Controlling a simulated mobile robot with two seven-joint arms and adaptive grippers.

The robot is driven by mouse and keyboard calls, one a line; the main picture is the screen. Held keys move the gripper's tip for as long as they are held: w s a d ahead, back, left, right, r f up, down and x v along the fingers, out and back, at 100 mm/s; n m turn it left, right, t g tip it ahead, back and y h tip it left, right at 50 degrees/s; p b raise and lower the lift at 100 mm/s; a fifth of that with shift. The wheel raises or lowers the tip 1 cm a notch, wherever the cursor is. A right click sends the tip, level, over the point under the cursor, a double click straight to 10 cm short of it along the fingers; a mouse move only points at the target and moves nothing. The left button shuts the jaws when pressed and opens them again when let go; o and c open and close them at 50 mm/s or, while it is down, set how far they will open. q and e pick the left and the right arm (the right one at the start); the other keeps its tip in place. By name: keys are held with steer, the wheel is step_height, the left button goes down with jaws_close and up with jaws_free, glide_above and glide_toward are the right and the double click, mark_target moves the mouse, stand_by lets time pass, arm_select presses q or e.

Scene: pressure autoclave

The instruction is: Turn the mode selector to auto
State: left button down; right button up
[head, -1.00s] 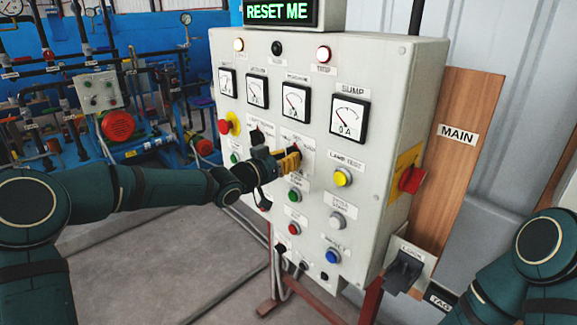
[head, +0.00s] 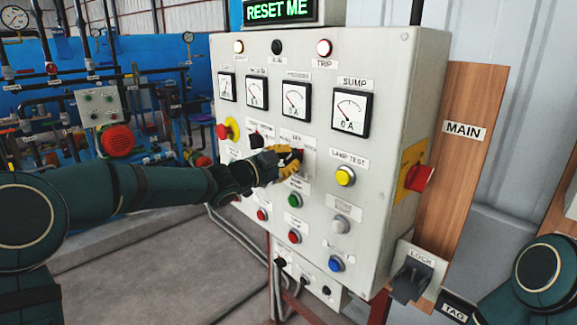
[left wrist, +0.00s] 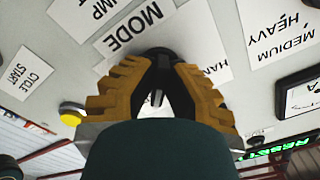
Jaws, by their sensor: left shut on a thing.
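The mode selector is a black knob (left wrist: 157,58) on the grey control panel (head: 395,130), under an upside-down MODE label (left wrist: 133,27) in the left wrist view. My left gripper (left wrist: 158,72) has its yellow-brown fingers shut on this knob, one finger on each side. In the head view the left gripper (head: 292,161) is at the panel's middle and hides most of the knob. A partly covered label starting HAN (left wrist: 204,70) lies beside the knob. The position the knob points to cannot be read. My right gripper is out of view; only part of that arm shows at lower right.
A yellow lamp-test button (head: 345,176), a green button (head: 295,200) and a second black selector (head: 256,139) sit close around the gripper. A red-and-yellow emergency stop (head: 226,130) is to the left. A red handle (head: 418,178) juts from the panel's right side.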

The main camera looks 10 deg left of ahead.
arm_select(q)
steer(key=shift+m+b, duration=0.35)
steer(key=shift+m, duration=0.35)
steer(key=c, duration=1)
jaws_free()
steer(key=v, duration=1.2)
